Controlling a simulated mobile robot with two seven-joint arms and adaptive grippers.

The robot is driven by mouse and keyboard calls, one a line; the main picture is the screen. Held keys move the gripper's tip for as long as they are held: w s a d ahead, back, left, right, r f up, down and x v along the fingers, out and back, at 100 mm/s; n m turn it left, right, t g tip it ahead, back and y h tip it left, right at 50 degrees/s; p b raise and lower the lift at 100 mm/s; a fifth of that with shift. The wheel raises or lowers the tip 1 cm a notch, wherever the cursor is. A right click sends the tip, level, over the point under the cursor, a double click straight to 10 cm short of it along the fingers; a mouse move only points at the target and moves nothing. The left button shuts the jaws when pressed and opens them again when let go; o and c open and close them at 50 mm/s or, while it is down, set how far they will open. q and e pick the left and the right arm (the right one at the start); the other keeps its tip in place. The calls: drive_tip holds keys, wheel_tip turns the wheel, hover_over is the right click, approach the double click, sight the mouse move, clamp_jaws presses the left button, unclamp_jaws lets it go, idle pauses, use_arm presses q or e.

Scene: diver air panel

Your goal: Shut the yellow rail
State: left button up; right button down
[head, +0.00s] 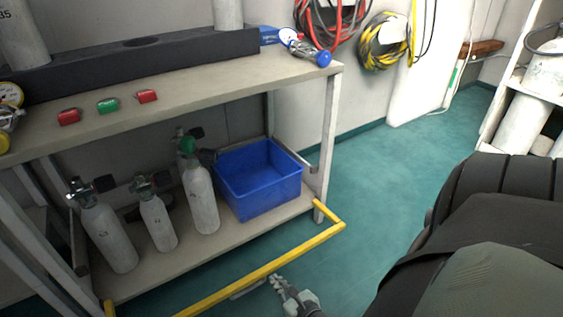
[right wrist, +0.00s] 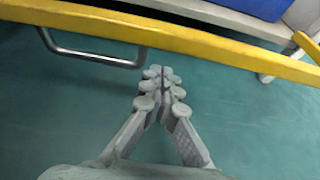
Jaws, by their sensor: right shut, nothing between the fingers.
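The yellow rail (head: 262,270) runs along the front of the bench's lower shelf and stands out from it, with a short yellow side piece at its right end. It crosses the top of the right wrist view (right wrist: 190,40), where a grey metal handle (right wrist: 100,58) hangs from it. My right gripper (head: 276,280) is shut and empty, just in front of the rail near that handle. In the right wrist view its fingertips (right wrist: 162,82) meet below the rail, right of the handle, over the floor. Whether they touch the rail I cannot tell. My left gripper does not show.
A blue crate (head: 258,180) and several grey cylinders (head: 201,195) stand on the lower shelf (head: 150,277). The bench top (head: 200,92) holds red and green tags. Teal floor (head: 385,175) is clear to the right. Coiled hoses (head: 383,42) hang on the back wall.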

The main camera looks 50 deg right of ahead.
drive_tip(key=shift+r, duration=1)
